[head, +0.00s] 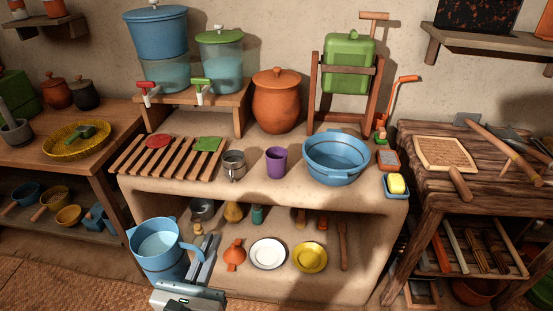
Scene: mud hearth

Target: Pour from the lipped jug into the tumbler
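The lipped jug (160,248) is light blue, upright, and has pale liquid inside. It is in front of the counter's lower left corner, with its handle on the right. My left gripper (206,252) comes up from below, its fingers at the jug's handle, and appears shut on it; the exact contact is partly hidden. The tumbler is most likely the purple cup (276,162), upright on the counter, up and to the right of the jug and well apart from it. My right gripper is out of view.
A metal mug (233,166) stands just left of the purple cup, and a blue basin (337,158) to its right. A slatted rack (165,157) lies at the counter's left. The counter's front strip (250,188) is clear. Plates and small items fill the shelf below.

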